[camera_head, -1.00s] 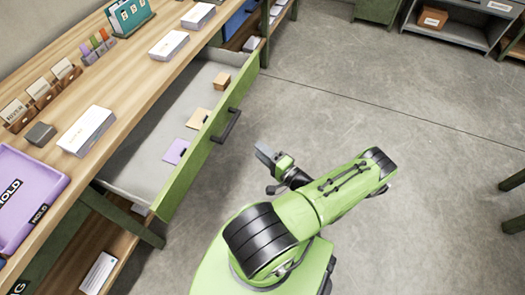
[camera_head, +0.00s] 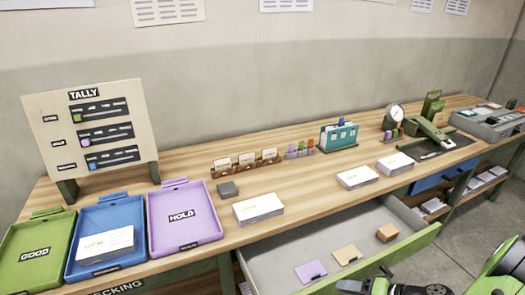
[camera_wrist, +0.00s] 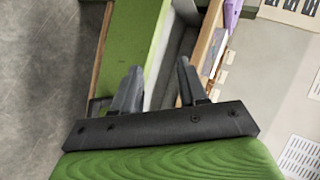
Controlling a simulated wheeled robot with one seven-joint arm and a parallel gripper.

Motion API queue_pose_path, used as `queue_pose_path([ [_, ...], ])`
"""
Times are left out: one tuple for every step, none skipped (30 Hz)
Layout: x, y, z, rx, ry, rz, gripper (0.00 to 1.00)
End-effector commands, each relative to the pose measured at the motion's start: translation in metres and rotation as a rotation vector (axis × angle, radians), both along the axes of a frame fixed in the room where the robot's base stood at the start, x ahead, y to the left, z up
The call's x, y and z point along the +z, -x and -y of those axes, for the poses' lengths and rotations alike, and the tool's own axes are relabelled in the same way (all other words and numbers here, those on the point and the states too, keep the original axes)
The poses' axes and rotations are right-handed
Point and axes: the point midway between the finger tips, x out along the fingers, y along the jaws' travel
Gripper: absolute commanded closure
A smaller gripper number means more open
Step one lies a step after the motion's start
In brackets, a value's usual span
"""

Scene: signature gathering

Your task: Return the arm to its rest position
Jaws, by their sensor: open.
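My gripper (camera_wrist: 158,82) is open, with two grey fingers apart and nothing between them in the wrist view. Beyond the fingers are the green drawer front and the bench edge, turned sideways. In the head view, part of my gripper (camera_head: 352,287) shows at the bottom edge, in front of the open drawer (camera_head: 425,239). A green and black part of my arm shows at the lower right corner. The rest of my arm is out of frame.
The drawer stands out from the wooden bench (camera_head: 325,193) and holds a purple card (camera_head: 310,271), a tan card (camera_head: 346,255) and a small brown block (camera_head: 387,233). Green, blue (camera_head: 78,237) and purple (camera_head: 170,216) trays stand on the bench. Grey floor is clear at right.

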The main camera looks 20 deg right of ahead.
Motion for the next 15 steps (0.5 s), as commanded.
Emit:
queue_pose_path([
  [0.027, -0.009, -0.018, 0.106, 0.076, -0.056, 0.57],
  [0.038, -0.012, -0.028, 0.160, 0.117, -0.091, 0.57],
  [0.054, -0.015, -0.041, 0.224, 0.175, -0.134, 0.57],
  [0.066, -0.017, -0.051, 0.268, 0.220, -0.165, 0.57],
  [0.078, -0.018, -0.061, 0.310, 0.265, -0.192, 0.57],
  [0.094, -0.018, -0.074, 0.358, 0.329, -0.225, 0.57],
  [0.107, -0.017, -0.084, 0.390, 0.378, -0.245, 0.57],
  [0.119, -0.016, -0.094, 0.420, 0.426, -0.263, 0.57],
  [0.136, -0.013, -0.106, 0.451, 0.492, -0.282, 0.57],
  [0.149, -0.010, -0.116, 0.471, 0.541, -0.291, 0.57],
  [0.162, -0.007, -0.125, 0.488, 0.588, -0.298, 0.57],
  [0.179, -0.001, -0.136, 0.504, 0.652, -0.302, 0.57],
  [0.191, 0.004, -0.145, 0.511, 0.697, -0.300, 0.57],
  [0.203, 0.010, -0.153, 0.518, 0.741, -0.294, 0.57],
  [0.219, 0.019, -0.163, 0.519, 0.795, -0.283, 0.57],
])
